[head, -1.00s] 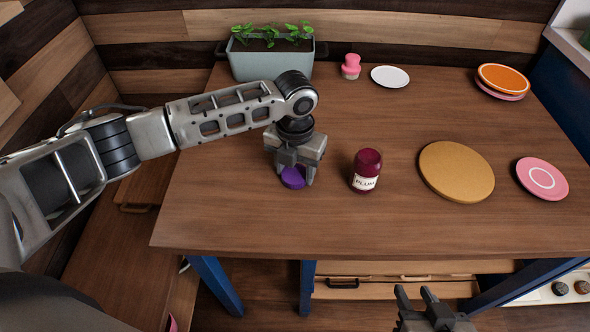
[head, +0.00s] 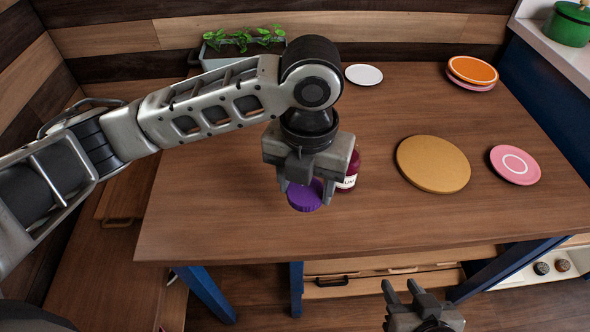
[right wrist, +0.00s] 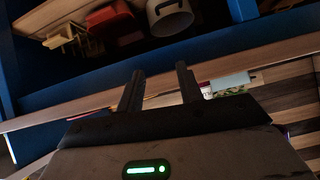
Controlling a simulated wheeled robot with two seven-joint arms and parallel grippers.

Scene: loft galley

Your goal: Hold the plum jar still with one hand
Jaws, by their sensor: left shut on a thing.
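The plum jar (head: 348,181) stands on the wooden table, partly hidden behind my left gripper; its dark red side and part of its white label show. My left gripper (head: 306,188) is shut on a purple lid (head: 305,196) and holds it in front of and left of the jar, seemingly above the table. My right gripper (head: 405,295) is open and empty, low in front of the table's front edge. Its two fingers also show apart in the right wrist view (right wrist: 160,88), with nothing between them.
A round tan board (head: 433,164) and a pink plate (head: 515,165) lie right of the jar. Orange-topped plates (head: 473,70) and a white plate (head: 364,75) are at the back. A planter (head: 243,48) stands back left. The table's front middle (head: 400,222) is clear.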

